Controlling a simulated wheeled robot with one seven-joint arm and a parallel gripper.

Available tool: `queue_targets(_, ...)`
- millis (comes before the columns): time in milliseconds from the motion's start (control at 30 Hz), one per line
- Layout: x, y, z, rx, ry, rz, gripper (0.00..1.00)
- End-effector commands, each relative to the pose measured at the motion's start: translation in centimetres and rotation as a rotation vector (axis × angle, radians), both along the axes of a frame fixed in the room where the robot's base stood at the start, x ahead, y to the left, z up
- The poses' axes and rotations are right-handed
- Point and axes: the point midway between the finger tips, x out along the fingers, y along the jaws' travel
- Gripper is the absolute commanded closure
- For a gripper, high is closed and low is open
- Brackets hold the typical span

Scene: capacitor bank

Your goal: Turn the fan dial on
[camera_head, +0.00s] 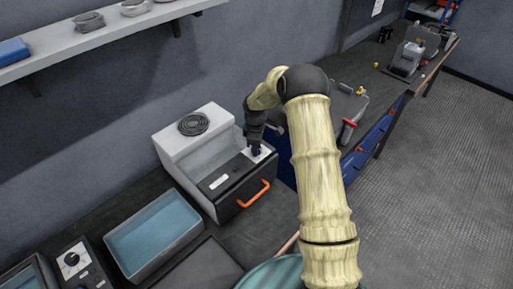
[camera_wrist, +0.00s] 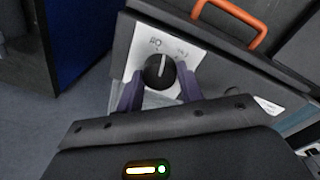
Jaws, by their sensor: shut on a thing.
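The fan dial (camera_wrist: 159,72) is a round black knob with a white pointer line, on a white label plate with markings, in the wrist view. The plate sits on the dark front part of a grey-white box unit (camera_head: 184,160) in the head view. My gripper (camera_wrist: 158,92) has a purple finger on each side of the dial and is shut on it. In the head view my gripper (camera_head: 255,149) reaches down onto the plate at the unit's right end, and it hides the dial there. The pointer line points roughly up in the wrist view.
An orange handle (camera_head: 253,194) sticks out from the unit's front. A blue-lined tray (camera_head: 110,238) and a black control box with a knob (camera_head: 72,259) stand at lower left. A shelf (camera_head: 95,40) runs along the wall above. Grey floor (camera_head: 450,150) is open at right.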

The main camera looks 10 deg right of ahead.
Motion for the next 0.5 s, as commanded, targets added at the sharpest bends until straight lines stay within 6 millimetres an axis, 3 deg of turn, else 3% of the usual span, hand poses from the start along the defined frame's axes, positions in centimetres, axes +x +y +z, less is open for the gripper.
queue_targets(500,0.26,0.08,0.03,0.000,-0.006,-0.473,0.86)
